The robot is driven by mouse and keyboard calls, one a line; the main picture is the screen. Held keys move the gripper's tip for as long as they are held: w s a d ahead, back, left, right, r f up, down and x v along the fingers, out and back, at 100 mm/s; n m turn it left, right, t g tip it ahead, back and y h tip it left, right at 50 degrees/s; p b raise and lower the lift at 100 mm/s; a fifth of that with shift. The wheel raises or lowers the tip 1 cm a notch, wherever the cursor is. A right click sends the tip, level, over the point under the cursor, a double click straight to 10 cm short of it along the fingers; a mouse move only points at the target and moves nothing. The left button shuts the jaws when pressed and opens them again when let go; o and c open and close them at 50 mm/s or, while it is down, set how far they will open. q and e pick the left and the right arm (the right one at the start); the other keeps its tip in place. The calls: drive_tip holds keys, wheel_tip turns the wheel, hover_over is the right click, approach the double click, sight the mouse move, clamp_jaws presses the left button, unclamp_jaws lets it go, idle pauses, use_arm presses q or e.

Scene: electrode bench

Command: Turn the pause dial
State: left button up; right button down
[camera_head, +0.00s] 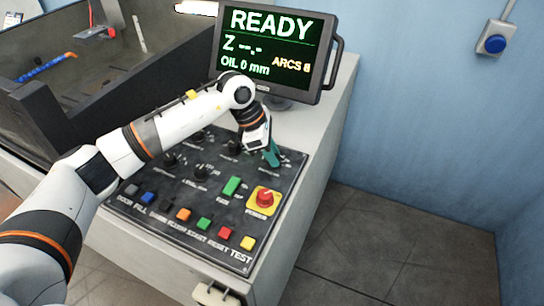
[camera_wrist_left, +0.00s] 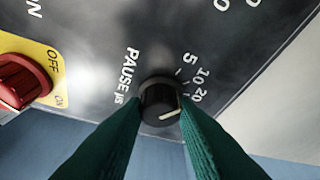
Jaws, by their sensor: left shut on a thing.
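The pause dial (camera_wrist_left: 160,103) is a black knob with a pale pointer line. It sits on the dark panel beside the label PAUSE µs, with scale marks 5, 10 and 20 around it. In the left wrist view the pointer slants toward the lower right, near the 20 side. My left gripper (camera_wrist_left: 161,112) has its green fingers on both sides of the dial and is shut on it. In the head view my left gripper (camera_head: 271,156) reaches down to the panel's upper right, where its fingers hide the dial. My right gripper is not in view.
The control panel (camera_head: 150,216) carries other black knobs (camera_head: 171,160), a green switch (camera_head: 232,187), a red knob on a yellow plate (camera_head: 264,197) and a row of coloured buttons. A monitor (camera_head: 275,50) reading READY stands behind. Open floor lies to the right.

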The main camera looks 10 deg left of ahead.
use_arm(q)
drive_tip(key=n+t+b, duration=0.1)
drive_tip(key=n, duration=0.2)
drive_tip(key=shift+b, duration=0.35)
drive_tip(key=shift+n+t+y+b, duration=0.3)
drive_tip(key=shift+n+t+b, duration=0.1)
drive_tip(key=shift+n, duration=0.4)
drive_tip(key=shift+r, duration=0.1)
drive_tip(key=o, duration=1)
drive_tip(key=shift+s, duration=0.1)
drive_tip(key=shift+r, duration=0.1)
drive_tip(key=b+v, duration=0.2)
drive_tip(key=v, duration=0.9)
drive_tip(key=shift+s+r, duration=0.15)
drive_tip(key=shift+r, duration=0.25)
